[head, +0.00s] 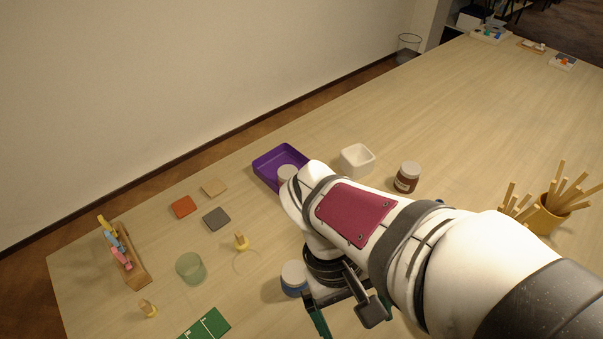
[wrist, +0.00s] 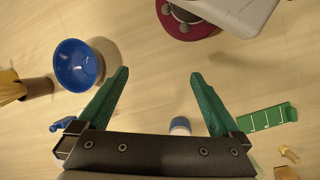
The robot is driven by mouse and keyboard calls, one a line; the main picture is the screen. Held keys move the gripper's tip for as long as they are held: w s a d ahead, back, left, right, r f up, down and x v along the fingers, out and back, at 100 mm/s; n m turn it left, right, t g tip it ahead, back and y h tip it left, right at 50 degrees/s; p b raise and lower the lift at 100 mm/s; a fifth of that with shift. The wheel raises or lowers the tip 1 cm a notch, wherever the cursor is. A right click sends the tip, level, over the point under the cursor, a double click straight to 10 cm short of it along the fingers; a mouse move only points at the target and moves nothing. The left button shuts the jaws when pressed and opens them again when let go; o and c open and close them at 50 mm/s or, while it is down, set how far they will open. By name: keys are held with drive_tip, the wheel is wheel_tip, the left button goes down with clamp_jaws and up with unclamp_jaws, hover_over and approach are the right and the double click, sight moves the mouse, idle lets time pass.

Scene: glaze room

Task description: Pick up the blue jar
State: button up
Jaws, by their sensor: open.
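The blue jar (head: 293,284) has a whitish lid and stands upright on the table in the head view, partly hidden by my wrist. My gripper (head: 352,320) is just to its right, and its fingers point down at the table. In the wrist view my gripper (wrist: 159,76) has its two green fingers wide apart with nothing held. A small blue-and-white thing that looks like the jar (wrist: 180,127) shows between the finger bases, cut off below by the gripper body. It appears apart from both fingers.
A blue bowl (wrist: 78,65) lies left of the fingers in the wrist view. A green card (head: 206,325), a pale green glass (head: 191,267) and a yellow-topped stamp (head: 240,242) lie left of the jar. A purple tray (head: 268,170) and a brown jar (head: 407,177) stand farther back.

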drive_tip(key=w+a+f+n+t+h, duration=0.5)
drive_tip(key=a+n, duration=0.3)
drive_tip(key=n, duration=0.4)
drive_tip(key=n+t+h, duration=0.2)
drive_tip(key=n+t, duration=0.4)
drive_tip(key=n, duration=0.4)
approach(295, 279)
drive_tip(key=shift+t, duration=0.3)
drive_tip(key=x, duration=0.9)
drive_tip(key=a+x, duration=0.1)
drive_tip(key=x, duration=0.4)
drive_tip(key=shift+w+d+f, duration=0.25)
drive_tip(key=shift+w+f, duration=0.2)
drive_tip(key=shift+w, duration=0.05)
clamp_jaws()
